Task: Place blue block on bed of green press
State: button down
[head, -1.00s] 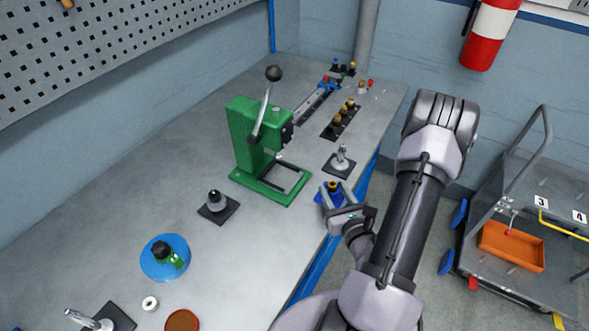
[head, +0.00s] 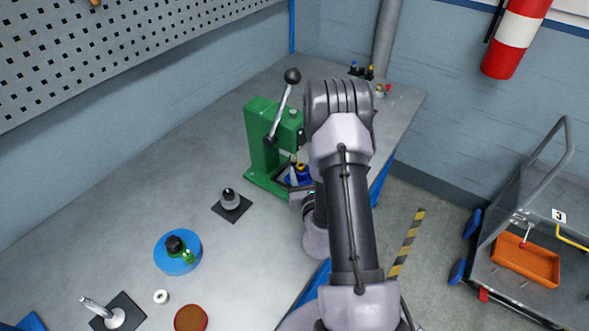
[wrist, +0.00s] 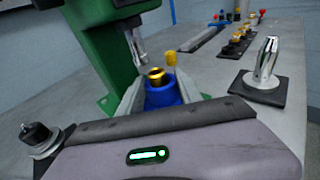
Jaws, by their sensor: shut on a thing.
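The green press (head: 262,150) stands on the bench, its black-knobbed lever raised. It also shows in the wrist view (wrist: 88,45). The blue block (wrist: 162,92) has a brass-coloured ring in its top. In the head view the blue block (head: 291,181) is partly hidden by my arm. My gripper (wrist: 158,88) is shut on the blue block, a finger on each side. It holds the block at the front of the press, close to the ram. The press bed (head: 256,179) is mostly hidden, and I cannot tell whether the block touches it.
A dark-knobbed part on a black plate (head: 231,205) stands left of the press. A metal clamp on a black plate (wrist: 263,72) stands to the right in the wrist view. A blue disc (head: 165,262) lies at the front left. Bare bench lies between.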

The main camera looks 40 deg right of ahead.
jog(key=w, duration=0.1)
jog(key=w+a, duration=0.1)
jog(key=w, duration=0.1)
jog(key=shift+s+f, duration=0.15)
jog(key=shift+f, duration=0.15)
jog(key=shift+f+b, duration=0.1)
jog(key=shift+b, duration=0.2)
jog(key=c, duration=0.8)
grip_release()
